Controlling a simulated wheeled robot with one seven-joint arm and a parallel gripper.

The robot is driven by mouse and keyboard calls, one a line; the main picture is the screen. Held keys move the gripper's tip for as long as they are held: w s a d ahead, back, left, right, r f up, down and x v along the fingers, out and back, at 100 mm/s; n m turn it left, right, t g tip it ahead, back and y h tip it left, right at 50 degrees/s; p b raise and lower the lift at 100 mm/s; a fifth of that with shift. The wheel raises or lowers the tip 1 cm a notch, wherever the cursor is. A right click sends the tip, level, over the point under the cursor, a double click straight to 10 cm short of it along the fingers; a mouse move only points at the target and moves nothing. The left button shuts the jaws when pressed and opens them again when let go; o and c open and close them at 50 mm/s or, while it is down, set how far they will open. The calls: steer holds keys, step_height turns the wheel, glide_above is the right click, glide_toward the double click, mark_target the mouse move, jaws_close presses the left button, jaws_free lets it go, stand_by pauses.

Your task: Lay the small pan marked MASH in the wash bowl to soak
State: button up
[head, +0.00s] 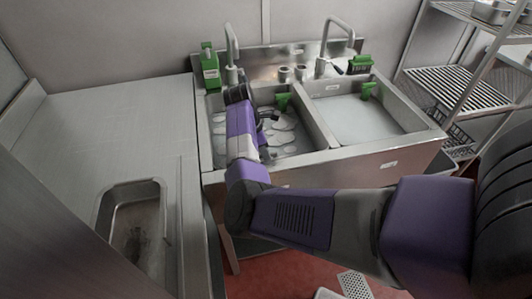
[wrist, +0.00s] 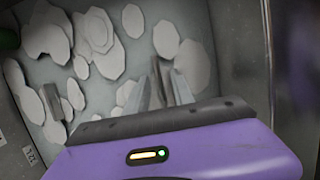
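My gripper (wrist: 163,85) is over the left sink bowl (head: 302,155), which holds water with pale foam patches. The fingers are close together in the wrist view; any gap or anything between them is unclear. No pan shows clearly in the fingers. A rectangular metal pan or recess (head: 152,190) with brown residue is in the left counter area; I read no MASH mark on it. A small grey shape (wrist: 73,95) shows among the foam in the wrist view; I cannot tell what it is. My arm hides part of the left bowl.
The right sink bowl (head: 350,118) holds water with no foam. Taps (head: 327,45) and a green bottle (head: 209,66) stand behind the bowls. A green brush (head: 359,64) is at the back right. The left counter (head: 120,120) is mostly clear. A wire rack (head: 455,90) stands right.

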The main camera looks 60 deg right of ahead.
steer(key=p+v, duration=0.6)
steer(key=v, duration=0.5)
steer(key=s+d+r+n+g+h, duration=0.2)
steer(key=s+d+h, duration=0.25)
steer(key=s, duration=0.35)
steer(key=s+d+r+n+g+h, duration=0.2)
steer(key=s+d+n+g+h, duration=0.15)
steer(key=s+d, duration=0.4)
steer(key=s+a+r+n+t+h, duration=0.2)
steer(key=s+r+n+t+h, duration=0.15)
steer(key=r+n+h, duration=0.75)
steer(key=w+a+r+n+t+y, duration=0.2)
steer(key=a+n+t+y, duration=0.1)
steer(key=a+n+t, duration=1)
steer(key=w+a+r+n+t+y, duration=0.1)
steer(key=a+n+t+y, duration=0.3)
steer(key=a+n+t, duration=0.85)
steer(key=s+a+f+n+g+y, duration=0.3)
steer(key=s+a+n+y, duration=0.3)
steer(key=a+n, duration=0.4)
steer(key=s+a+f+n+g+y, duration=0.3)
steer(key=s+a+n+y, duration=0.3)
steer(key=a+n, duration=0.5)
steer(key=shift+f+n+y, duration=0.2)
steer(key=shift+n+y, duration=0.3)
steer(key=shift+y, duration=0.6)
